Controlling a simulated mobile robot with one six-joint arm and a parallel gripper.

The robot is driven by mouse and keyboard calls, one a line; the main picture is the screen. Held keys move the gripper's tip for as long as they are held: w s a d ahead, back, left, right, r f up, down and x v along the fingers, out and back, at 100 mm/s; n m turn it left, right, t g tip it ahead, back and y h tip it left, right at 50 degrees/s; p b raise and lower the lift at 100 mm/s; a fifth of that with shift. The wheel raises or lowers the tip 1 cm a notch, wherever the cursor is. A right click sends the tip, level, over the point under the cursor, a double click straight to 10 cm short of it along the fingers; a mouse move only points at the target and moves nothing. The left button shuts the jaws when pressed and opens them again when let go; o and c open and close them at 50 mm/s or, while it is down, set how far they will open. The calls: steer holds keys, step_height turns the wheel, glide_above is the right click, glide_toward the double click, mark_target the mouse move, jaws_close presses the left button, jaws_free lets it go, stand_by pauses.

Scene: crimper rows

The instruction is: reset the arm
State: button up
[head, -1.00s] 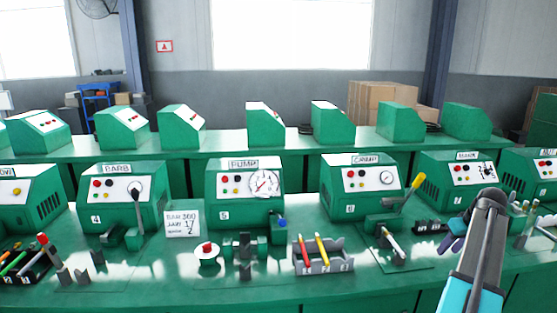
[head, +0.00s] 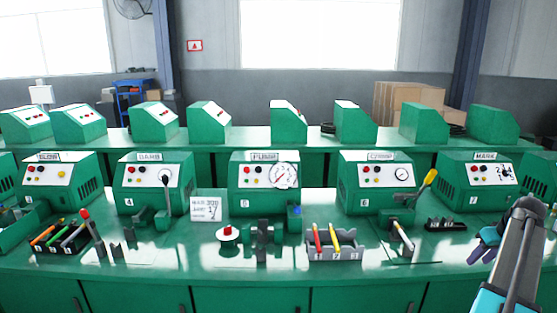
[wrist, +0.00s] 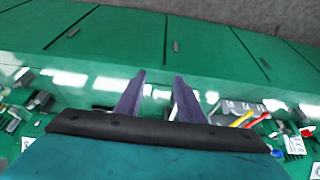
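My gripper (head: 484,250) is at the right of the head view, at the end of my raised arm, in front of the green bench. Its purple fingers also show in the wrist view (wrist: 160,76). They stand apart with nothing between them, so the gripper is open and empty. Bench surface shows beyond the fingertips in the wrist view.
A row of green machines, among them the pump machine (head: 264,183) and the crimp machine (head: 377,182), stands on the bench (head: 190,270). A grey tray (head: 335,254) holds red and yellow tools. A dark rack (head: 446,225) sits nearest my gripper.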

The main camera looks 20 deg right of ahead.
steer(key=w+a+f+n+g+y, duration=0.1)
steer(key=w+a+f+n+y, duration=0.2)
steer(key=w+a+f, duration=1.3)
steer(key=a+f+n+g, duration=0.1)
steer(key=a+f, duration=0.4)
steer(key=a, duration=0.3)
steer(key=w+a+f+n+g+y, duration=0.1)
steer(key=a+f, duration=0.4)
steer(key=a, duration=0.3)
steer(key=a+f+n+g, duration=0.1)
steer(key=a+f, duration=0.3)
steer(key=a, duration=0.4)
steer(key=s+a+f+g, duration=0.1)
steer(key=s+a+f, duration=0.35)
steer(key=a, duration=0.25)
steer(key=s+a+f+n+g, duration=0.1)
steer(key=s+a+f+g, duration=0.1)
steer(key=s+a+f, duration=0.35)
steer(key=s+a+f+g, duration=0.1)
steer(key=s+a+f, duration=0.1)
steer(key=a+f, duration=0.5)
steer(key=s+a+f+m+g+h, duration=0.1)
steer(key=s+a, duration=0.3)
steer(key=s, duration=0.6)
steer(key=s+a+f+m+g+h, duration=0.1)
steer(key=s+a+f+m, duration=0.1)
steer(key=s, duration=0.8)
steer(key=shift+s+a+f+h, duration=0.3)
steer(key=shift+a+f, duration=0.25)
steer(key=shift+a, duration=0.4)
